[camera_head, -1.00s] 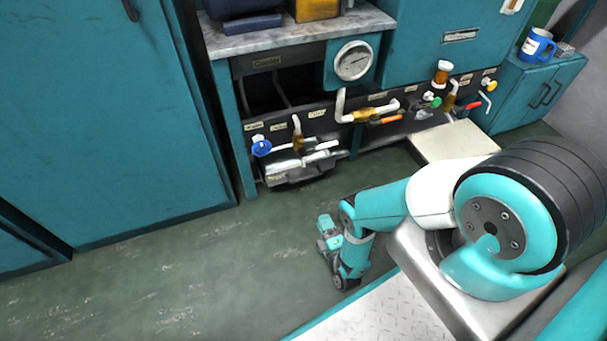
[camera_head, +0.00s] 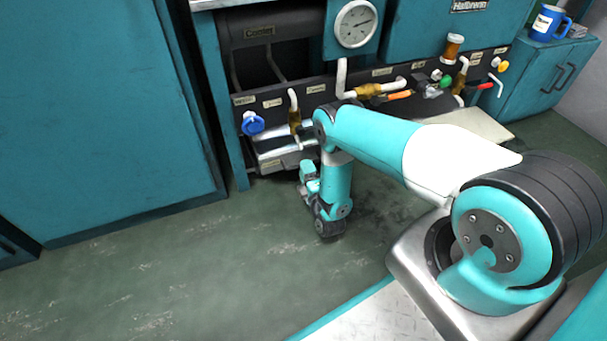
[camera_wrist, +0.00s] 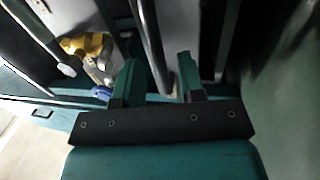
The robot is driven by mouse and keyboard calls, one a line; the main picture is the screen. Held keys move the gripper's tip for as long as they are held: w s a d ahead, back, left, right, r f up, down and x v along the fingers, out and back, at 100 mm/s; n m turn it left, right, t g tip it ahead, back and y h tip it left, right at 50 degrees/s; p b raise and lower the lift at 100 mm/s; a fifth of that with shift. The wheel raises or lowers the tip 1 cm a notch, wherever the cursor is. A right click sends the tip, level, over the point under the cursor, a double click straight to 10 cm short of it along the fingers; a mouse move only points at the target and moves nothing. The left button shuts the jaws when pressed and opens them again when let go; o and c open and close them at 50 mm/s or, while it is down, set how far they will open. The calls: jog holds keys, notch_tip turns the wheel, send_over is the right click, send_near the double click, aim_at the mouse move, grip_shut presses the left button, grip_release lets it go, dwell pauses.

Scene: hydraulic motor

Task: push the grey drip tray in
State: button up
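The grey drip tray (camera_head: 270,163) sits low under the pipe panel at the left of the teal machine, in the head view. My arm hides its right part. It seems to stick out a little at its front, but how far I cannot tell. My gripper (camera_wrist: 157,78) is open in the wrist view, with its two teal fingers apart. In the head view my gripper end is low, just in front of the tray. Whether it touches the tray I cannot tell. In the wrist view, a dark grey bar-like shape lies beyond the fingers, too dim to name.
Above the tray are a blue valve knob (camera_head: 253,123), a brass valve (camera_head: 294,120) and a gauge (camera_head: 355,24). A teal cabinet (camera_head: 105,110) stands left. A pale box or step (camera_head: 475,127) lies right of my arm. The green floor (camera_head: 180,275) in front is clear.

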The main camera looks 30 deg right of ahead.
jog(key=w+b, duration=0.1)
jog(key=b, duration=0.2)
jog(key=shift+w+d+f+b, duration=0.1)
jog(key=shift+w+f+b, duration=0.15)
jog(key=shift+w+b, duration=0.1)
jog(key=shift+w+r+b, duration=0.15)
jog(key=shift+w+b, duration=0.05)
jog(key=shift+b, duration=0.55)
jog(key=shift+w+d+r+b, duration=0.1)
jog(key=shift+w+r+b, duration=0.05)
jog(key=shift+r+b, duration=0.15)
jog(key=shift+c, duration=0.5)
grip_shut()
